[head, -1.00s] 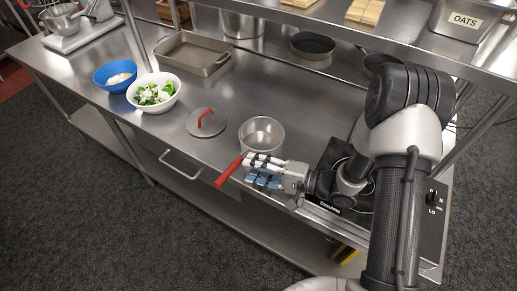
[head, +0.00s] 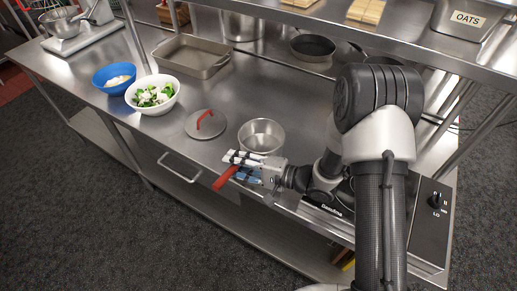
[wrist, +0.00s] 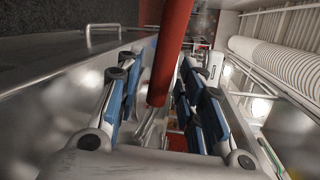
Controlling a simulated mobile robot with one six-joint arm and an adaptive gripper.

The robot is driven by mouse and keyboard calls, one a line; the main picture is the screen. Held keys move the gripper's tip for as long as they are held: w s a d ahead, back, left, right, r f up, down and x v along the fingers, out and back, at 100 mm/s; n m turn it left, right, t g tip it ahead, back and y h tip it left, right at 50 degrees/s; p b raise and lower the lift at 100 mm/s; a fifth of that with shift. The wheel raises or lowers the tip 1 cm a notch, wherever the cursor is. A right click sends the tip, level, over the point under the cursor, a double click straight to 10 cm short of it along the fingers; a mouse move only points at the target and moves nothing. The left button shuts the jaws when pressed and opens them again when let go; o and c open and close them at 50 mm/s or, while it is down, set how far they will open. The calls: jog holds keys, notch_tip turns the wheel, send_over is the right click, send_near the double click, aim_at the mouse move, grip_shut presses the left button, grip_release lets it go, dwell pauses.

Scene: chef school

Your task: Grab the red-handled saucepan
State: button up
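The saucepan (head: 262,136) is a steel pan standing near the front edge of the steel counter. Its red handle (head: 225,179) points toward the front left, past the counter edge. My gripper (head: 242,166) is at the handle and hides part of it in the head view. In the wrist view, the red handle (wrist: 171,52) runs between my two blue-padded fingers, with gaps visible beside it. The fingers are open and do not appear to press on the handle. The pan body is not clearly visible in the wrist view.
A lid (head: 205,124) with a red grip lies left of the pan. A white salad bowl (head: 152,108), a blue bowl (head: 114,87) and a roasting tray (head: 190,67) stand farther left. A shelf (head: 330,25) overhangs the back. A hob (head: 432,215) is at right.

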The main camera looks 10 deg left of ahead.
grip_shut()
dwell(0.4)
